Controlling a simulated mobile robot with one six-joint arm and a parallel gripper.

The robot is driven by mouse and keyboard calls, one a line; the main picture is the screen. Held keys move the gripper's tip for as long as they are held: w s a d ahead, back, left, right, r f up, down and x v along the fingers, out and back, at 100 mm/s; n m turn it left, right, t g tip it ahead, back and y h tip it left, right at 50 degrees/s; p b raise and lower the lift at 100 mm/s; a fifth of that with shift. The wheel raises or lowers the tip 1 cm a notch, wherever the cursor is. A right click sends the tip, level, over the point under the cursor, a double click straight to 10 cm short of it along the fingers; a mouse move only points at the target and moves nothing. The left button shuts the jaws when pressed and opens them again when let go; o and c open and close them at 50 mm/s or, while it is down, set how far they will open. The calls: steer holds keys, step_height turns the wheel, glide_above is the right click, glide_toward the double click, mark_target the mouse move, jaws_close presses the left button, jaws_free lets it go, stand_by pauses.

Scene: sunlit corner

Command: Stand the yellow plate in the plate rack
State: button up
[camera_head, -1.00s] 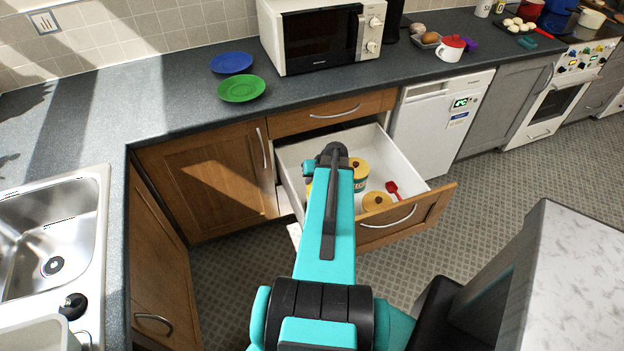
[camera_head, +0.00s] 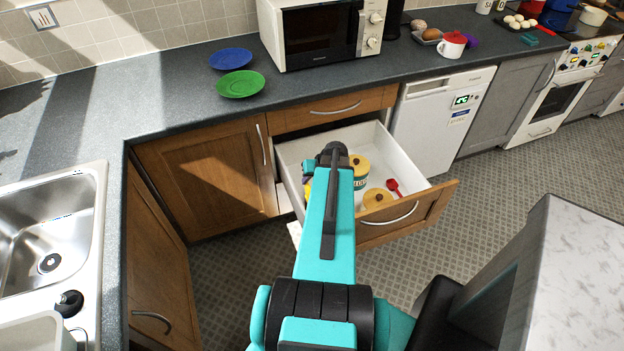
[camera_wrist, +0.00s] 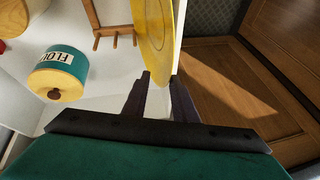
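The yellow plate (camera_wrist: 153,30) stands on edge in the open drawer, close beside the drawer's side wall, in the wrist view. A sliver of yellow shows left of my arm in the head view, probably the same plate. White drawer surface shows between the fingers, and I see no firm grip. In the head view my arm hides the gripper and rack.
The drawer (camera_head: 414,175) also holds a teal flour canister (camera_wrist: 62,72), another yellow-lidded container (camera_head: 377,199) and a red utensil (camera_head: 394,186). A blue plate (camera_head: 231,58) and green plate (camera_head: 240,84) lie on the counter beside the microwave (camera_head: 320,32).

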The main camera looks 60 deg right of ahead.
steer(key=shift+s+r, duration=0.1)
steer(key=p+v, duration=0.6)
steer(key=v, duration=0.7)
steer(key=shift+r+p, duration=0.2)
steer(key=shift+p, duration=0.1)
stand_by(0.8)
stand_by(1.4)
